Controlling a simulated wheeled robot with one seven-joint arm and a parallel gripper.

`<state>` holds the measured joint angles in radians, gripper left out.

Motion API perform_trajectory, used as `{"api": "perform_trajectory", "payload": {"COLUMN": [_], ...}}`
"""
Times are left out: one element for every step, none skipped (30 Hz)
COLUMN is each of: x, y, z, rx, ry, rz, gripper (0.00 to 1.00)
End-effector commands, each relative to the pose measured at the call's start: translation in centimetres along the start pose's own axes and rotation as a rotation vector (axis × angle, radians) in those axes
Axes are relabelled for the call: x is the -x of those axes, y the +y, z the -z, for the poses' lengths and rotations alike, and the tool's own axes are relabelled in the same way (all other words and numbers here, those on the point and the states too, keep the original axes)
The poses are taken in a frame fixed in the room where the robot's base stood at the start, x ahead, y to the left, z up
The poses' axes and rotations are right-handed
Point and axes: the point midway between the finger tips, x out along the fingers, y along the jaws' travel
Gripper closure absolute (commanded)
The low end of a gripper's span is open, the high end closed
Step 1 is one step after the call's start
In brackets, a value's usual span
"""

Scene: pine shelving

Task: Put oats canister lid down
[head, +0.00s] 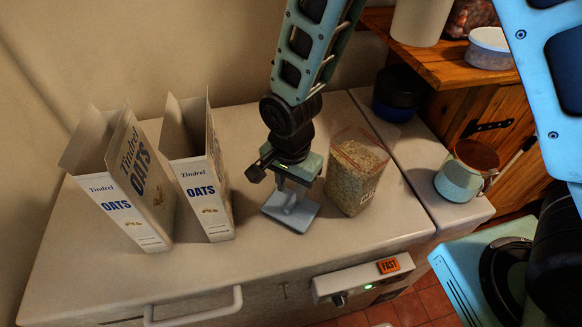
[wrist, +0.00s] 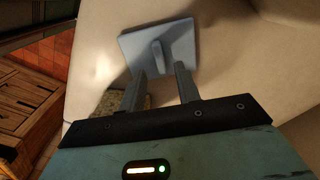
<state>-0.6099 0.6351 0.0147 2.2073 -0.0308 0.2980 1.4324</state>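The lid is a square grey-blue plate (head: 290,213) with an upright handle, and it appears to lie flat on the pale counter. In the wrist view the lid (wrist: 178,42) is just beyond my fingertips. My gripper (head: 292,192) points down over the lid. In the wrist view its fingers are apart, with visible gaps on both sides of the handle, so it is open. The clear oats canister (head: 352,183), full of oats and without a lid on top, stands just right of my gripper.
Two open Tindrel oats boxes, one at far left (head: 120,195) and one nearer (head: 205,195), stand on the counter (head: 245,262). A dark round pot (head: 398,95) and a teal mug-like pot (head: 458,182) are to the right. A wooden shelf (head: 440,65) is at upper right.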

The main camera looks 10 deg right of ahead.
Motion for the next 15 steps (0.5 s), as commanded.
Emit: {"api": "perform_trajectory", "payload": {"x": [0.9,1.4,2.2,2.7,3.3,4.0,4.4,4.9,5.4,5.8,6.2,6.5,6.8,7.0,7.3], "y": [-0.1,-0.1,-0.1,-0.1,-0.1,-0.1,-0.1,-0.1,-0.1,-0.1,-0.1,0.0,0.0,0.0,0.0], "z": [0.0,0.0,0.0,0.0,0.0,0.0,0.0,0.0,0.0,0.0,0.0,0.0,0.0,0.0,-0.1], "rx": [-0.001,-0.001,-0.002,-0.001,-0.001,0.000,0.000,0.000,0.000,0.000,0.000,0.000,0.000,0.000,0.003], "ry": [0.001,0.001,0.001,0.001,0.001,0.001,0.001,0.001,0.000,0.000,0.000,0.000,0.000,0.000,-0.001], "rz": [0.006,0.006,0.005,0.006,0.005,0.005,0.005,0.004,0.004,0.003,0.003,0.002,0.001,0.001,0.001], "gripper": [0.67,0.67,0.67,0.67,0.67,0.67,0.67,0.67,0.67,0.67,0.67,0.67,0.67,0.67,0.67]}}
